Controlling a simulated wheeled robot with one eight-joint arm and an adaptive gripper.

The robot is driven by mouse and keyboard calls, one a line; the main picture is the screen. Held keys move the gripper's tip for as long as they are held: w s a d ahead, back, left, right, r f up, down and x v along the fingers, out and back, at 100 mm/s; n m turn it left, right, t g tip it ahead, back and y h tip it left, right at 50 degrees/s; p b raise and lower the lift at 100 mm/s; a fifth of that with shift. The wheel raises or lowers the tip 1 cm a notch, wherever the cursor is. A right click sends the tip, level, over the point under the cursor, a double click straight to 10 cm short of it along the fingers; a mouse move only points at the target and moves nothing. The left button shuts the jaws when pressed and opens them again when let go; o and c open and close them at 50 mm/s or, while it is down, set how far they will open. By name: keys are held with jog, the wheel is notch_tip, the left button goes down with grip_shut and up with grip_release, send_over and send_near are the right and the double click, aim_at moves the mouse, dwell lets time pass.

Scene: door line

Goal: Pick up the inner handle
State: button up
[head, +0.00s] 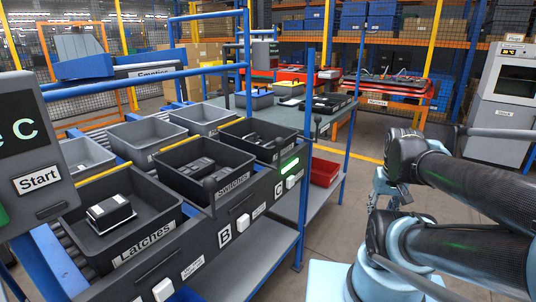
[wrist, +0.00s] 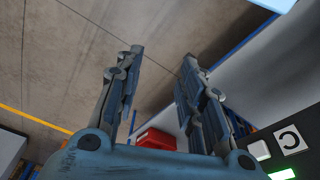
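I cannot pick out an inner handle for certain. The far front black bin (head: 258,138), above the letter C, holds small dark parts, too small to name. Its green light (head: 290,165) is lit. My gripper (wrist: 162,60) is open in the wrist view, with two dark fingers apart and nothing between them. In the head view my arm hides most of it; it is right of the rack, over the floor and away from the bins. The wrist view shows the C label (wrist: 290,140) at lower right.
The Latches bin (head: 150,240) and Switches bin (head: 228,186) stand nearer on the rack (head: 262,250). Grey bins (head: 140,135) stand behind. A blue post (head: 305,160) rises at the rack's end. A red bin (head: 324,172) sits low beyond.

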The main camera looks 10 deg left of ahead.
jog(key=w+a+r+m, duration=0.1)
jog(key=w+a+r, duration=0.25)
jog(key=r, duration=0.25)
jog(key=w+a+r, duration=0.3)
jog(key=w+r, duration=0.1)
jog(key=r, duration=0.2)
notch_tip(320, 180, up, 13)
jog(key=m+g, duration=0.2)
jog(key=m, duration=0.2)
send_over(268, 145)
jog(key=shift+y, duration=0.4)
jog(key=f, duration=0.7)
jog(key=w+f, duration=0.1)
jog(key=f, duration=0.3)
jog(key=shift+w+a, duration=0.1)
jog(key=shift+a, duration=0.1)
jog(key=shift+f, duration=2.95)
jog(key=shift+c, duration=0.5)
grip_shut()
